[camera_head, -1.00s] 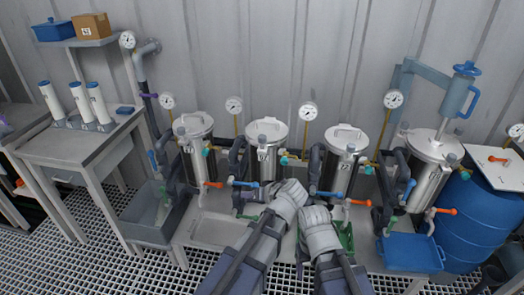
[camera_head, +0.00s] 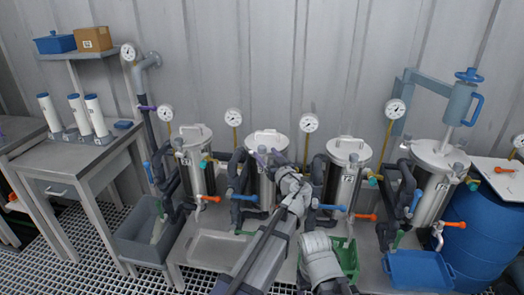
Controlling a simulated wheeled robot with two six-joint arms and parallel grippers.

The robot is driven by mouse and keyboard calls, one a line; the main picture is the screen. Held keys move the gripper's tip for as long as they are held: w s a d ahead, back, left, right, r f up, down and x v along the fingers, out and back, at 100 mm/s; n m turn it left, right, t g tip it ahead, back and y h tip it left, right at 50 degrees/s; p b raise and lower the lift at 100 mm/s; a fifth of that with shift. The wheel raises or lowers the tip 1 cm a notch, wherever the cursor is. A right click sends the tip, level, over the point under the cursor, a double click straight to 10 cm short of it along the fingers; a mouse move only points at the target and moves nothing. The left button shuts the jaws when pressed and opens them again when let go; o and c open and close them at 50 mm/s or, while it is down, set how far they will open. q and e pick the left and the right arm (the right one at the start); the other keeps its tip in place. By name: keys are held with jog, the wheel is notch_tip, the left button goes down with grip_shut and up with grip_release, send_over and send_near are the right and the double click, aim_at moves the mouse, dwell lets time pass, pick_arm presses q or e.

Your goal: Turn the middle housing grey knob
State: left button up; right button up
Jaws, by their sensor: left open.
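Several upright steel housings with lids stand in a row. One housing (camera_head: 268,138) left of the row's centre is partly hidden behind my left gripper (camera_head: 268,159). The left gripper is open, its fingers at that housing's upper front, just under the lid. I cannot tell whether they touch it. Any grey knob there is hidden by the fingers.
Blue-handled (camera_head: 332,207) and orange-handled valves (camera_head: 366,217) stick out along the front. Gauges (camera_head: 308,123) rise behind the housings. A green tray (camera_head: 347,258) sits by my right arm, a blue tray (camera_head: 418,270) further right. A workbench (camera_head: 72,160) stands left.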

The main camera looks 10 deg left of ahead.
aim_at(264, 152)
pick_arm(q)
jog(key=shift+x, duration=2.05)
grip_shut()
